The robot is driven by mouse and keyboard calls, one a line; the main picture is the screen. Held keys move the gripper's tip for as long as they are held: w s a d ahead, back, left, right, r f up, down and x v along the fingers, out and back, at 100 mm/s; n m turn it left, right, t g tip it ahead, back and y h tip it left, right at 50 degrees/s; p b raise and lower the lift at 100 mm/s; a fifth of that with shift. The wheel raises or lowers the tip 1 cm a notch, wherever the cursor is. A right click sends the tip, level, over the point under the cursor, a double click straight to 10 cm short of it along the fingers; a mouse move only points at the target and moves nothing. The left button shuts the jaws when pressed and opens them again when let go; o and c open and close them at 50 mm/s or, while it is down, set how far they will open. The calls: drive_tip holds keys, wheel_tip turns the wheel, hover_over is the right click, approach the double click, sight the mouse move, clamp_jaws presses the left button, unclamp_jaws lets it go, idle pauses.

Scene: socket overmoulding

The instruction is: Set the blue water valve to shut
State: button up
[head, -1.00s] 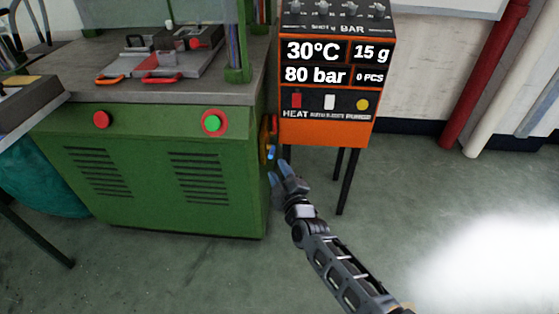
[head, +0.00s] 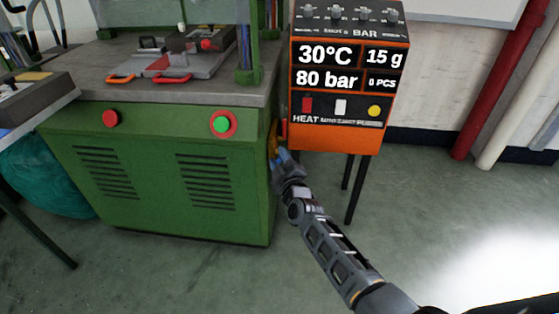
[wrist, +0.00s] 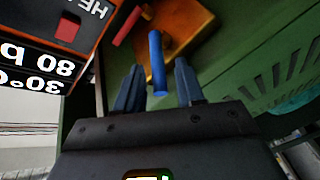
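The blue water valve (wrist: 157,64) is a blue lever on an orange-brown plate (wrist: 188,28) on the side of the green machine. In the wrist view it lies between the two fingers of my gripper (wrist: 158,88), which is open with a gap on each side of the lever. In the head view my gripper (head: 283,160) is at the right side of the machine, and its fingers largely hide the blue lever.
A red handle (wrist: 127,25) is beside the blue lever. The green machine (head: 150,180) stands left of my gripper, and the orange control box (head: 335,138) stands on dark legs just right of it. The floor at the right is clear.

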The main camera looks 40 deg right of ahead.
clamp_jaws()
idle(0.3)
drive_tip(key=shift+r, duration=0.1)
